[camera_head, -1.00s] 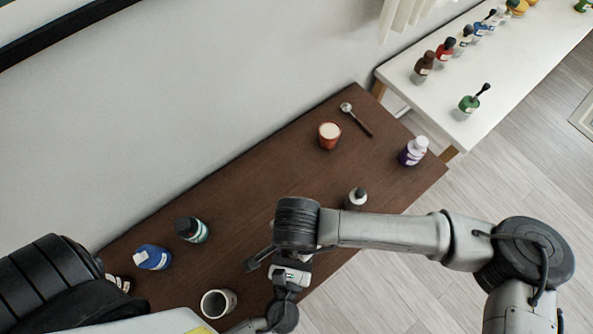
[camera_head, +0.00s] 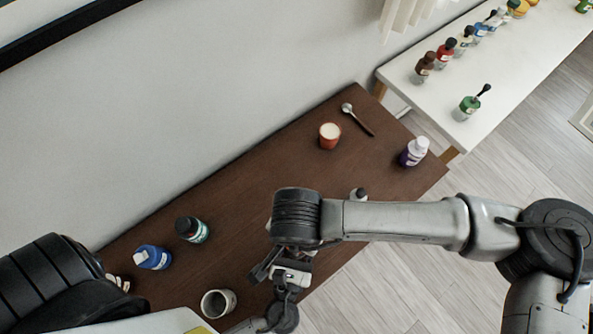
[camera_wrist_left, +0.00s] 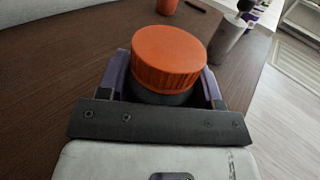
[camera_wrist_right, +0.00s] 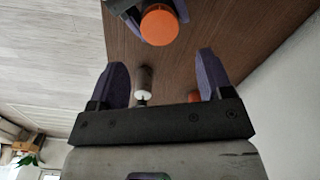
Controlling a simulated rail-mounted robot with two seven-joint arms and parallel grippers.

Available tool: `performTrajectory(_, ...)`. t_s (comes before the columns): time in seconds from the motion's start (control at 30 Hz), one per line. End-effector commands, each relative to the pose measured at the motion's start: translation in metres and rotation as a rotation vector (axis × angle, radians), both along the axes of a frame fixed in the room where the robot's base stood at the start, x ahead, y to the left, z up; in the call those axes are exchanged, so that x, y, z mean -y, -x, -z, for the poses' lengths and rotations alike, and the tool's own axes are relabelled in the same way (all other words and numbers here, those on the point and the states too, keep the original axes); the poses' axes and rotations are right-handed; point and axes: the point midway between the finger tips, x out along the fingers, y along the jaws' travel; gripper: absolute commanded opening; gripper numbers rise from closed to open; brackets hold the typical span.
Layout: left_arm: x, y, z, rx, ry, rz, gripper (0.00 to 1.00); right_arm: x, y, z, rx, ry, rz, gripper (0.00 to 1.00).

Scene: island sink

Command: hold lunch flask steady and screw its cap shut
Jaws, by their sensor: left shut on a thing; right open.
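The lunch flask (camera_wrist_left: 160,97) has a dark grey body under a ribbed orange cap (camera_wrist_left: 168,52). The cap sits on top of the body; I cannot tell how tightly. My left gripper (camera_wrist_left: 165,78) is shut on the flask body below the cap, one purple finger on each side. The orange cap also shows at the top of the right wrist view (camera_wrist_right: 160,25), with the left gripper around the flask. My right gripper (camera_wrist_right: 162,62) is open and empty, apart from the cap. The flask is hidden in the head view.
A grey bottle (camera_wrist_left: 228,40) stands near the flask.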

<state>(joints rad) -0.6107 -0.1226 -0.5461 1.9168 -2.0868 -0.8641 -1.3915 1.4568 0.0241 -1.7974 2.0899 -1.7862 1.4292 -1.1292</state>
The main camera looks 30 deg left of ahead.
Motion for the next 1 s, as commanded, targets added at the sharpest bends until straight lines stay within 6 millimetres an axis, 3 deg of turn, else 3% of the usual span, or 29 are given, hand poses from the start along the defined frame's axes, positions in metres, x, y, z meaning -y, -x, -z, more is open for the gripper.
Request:
performTrajectory(0.23, 0.0, 0.0, 0.001, -0.001, 0.0, 0.001, 0.0, 0.0, 0.0, 0.01, -0.002, 0.002, 0.002, 0.73)
performTrajectory(0.7, 0.0, 0.0, 0.0, -0.001, 0.0, 0.001, 0.0, 0.0, 0.0, 0.068, -0.001, 0.001, 0.003, 0.73)
performTrajectory(1.0, 0.0, 0.0, 0.0, -0.001, 0.0, 0.001, 0.0, 0.0, 0.0, 0.08, 0.0, 0.0, 0.002, 0.73)
